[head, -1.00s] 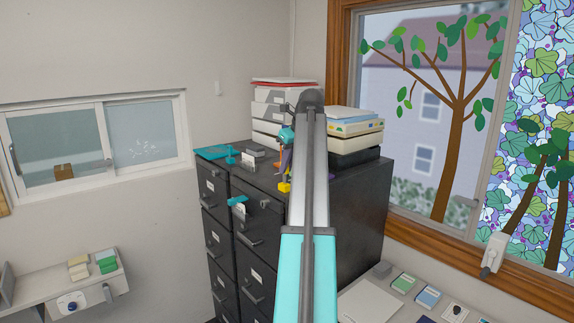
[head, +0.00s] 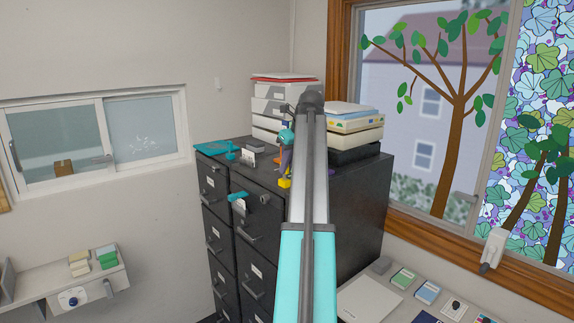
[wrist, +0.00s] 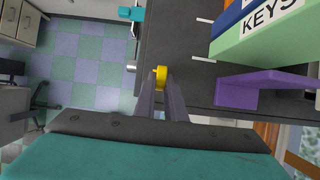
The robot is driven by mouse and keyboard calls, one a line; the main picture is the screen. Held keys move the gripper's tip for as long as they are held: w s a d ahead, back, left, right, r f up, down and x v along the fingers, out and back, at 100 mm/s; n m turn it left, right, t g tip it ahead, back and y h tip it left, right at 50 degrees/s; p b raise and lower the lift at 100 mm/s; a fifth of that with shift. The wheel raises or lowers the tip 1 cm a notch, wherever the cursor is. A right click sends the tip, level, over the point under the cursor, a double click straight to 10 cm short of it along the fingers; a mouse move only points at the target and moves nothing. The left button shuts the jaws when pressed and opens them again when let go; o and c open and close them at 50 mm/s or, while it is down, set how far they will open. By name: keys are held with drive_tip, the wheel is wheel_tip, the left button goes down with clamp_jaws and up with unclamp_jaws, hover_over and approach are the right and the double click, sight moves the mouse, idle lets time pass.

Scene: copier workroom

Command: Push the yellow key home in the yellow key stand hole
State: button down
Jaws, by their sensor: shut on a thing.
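The yellow key (wrist: 160,75) is a small yellow piece at the tips of my gripper (wrist: 161,88) in the wrist view. My gripper is shut on it. In the head view a yellow piece (head: 285,183) shows low at my gripper's end, over the front edge of the dark filing cabinet; my arm hides much of the space beside it. I cannot make out the yellow key stand hole, nor whether the key touches it. A purple bracket (wrist: 260,90) stands right of my gripper in the wrist view.
A green block marked KEYS (wrist: 265,38) is at the upper right of the wrist view. The dark cabinet (head: 350,205) carries stacked trays (head: 270,95) and teal items (head: 215,150). Beyond its edge lies open checkered floor (wrist: 85,70).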

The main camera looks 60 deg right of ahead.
drive_tip(key=shift+f, duration=0.35)
drive_tip(key=c, duration=1.7)
unclamp_jaws()
drive_tip(key=shift+c, duration=0.2)
drive_tip(key=b+v, duration=0.5)
drive_tip(key=v, duration=0.9)
drive_tip(key=shift+w+f, duration=0.1)
drive_tip(key=shift+w, duration=0.05)
